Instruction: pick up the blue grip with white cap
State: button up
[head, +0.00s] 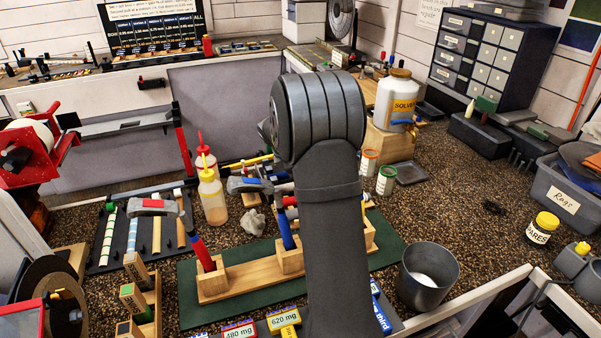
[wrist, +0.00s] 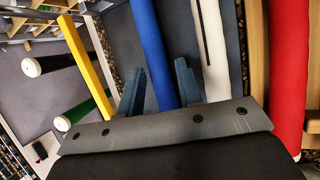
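In the wrist view my gripper (wrist: 160,70) is open, with one finger on each side of a long blue grip (wrist: 150,35). The blue grip runs from the top edge down between the fingers. I cannot tell whether it touches them, and no white cap shows on it. A white grip with a dark line (wrist: 213,50) lies just to its right, and a thick red grip (wrist: 290,70) is farther right. In the head view my arm hides the gripper. A blue grip (head: 285,230) stands in the wooden stand there; I cannot tell if it is the same one.
In the wrist view, a yellow grip (wrist: 88,65), a black white-capped grip (wrist: 50,65) and a green white-capped grip (wrist: 75,118) are at left. In the head view, the wooden stand (head: 240,280) holds a red-gripped hammer (head: 200,253); a grey cup (head: 428,278) and solvent jar (head: 396,100) stand right.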

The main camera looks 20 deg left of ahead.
jog(key=c, duration=0.7)
jog(key=shift+o, duration=0.2)
jog(key=shift+r, duration=0.55)
notch_tip(320, 180, up, 3)
jog(key=shift+f, duration=0.15)
jog(key=d+r, duration=0.7)
jog(key=d, duration=0.4)
jog(key=w+a+f+t, duration=0.1)
jog(key=a, duration=0.6)
jog(key=w+a+f+y, duration=0.1)
jog(key=w+a, duration=0.1)
jog(key=a, duration=0.5)
jog(key=shift+w+a+f+t+y, duration=0.2)
jog(key=shift+w+a+t+y, duration=0.1)
jog(key=shift+t, duration=0.1)
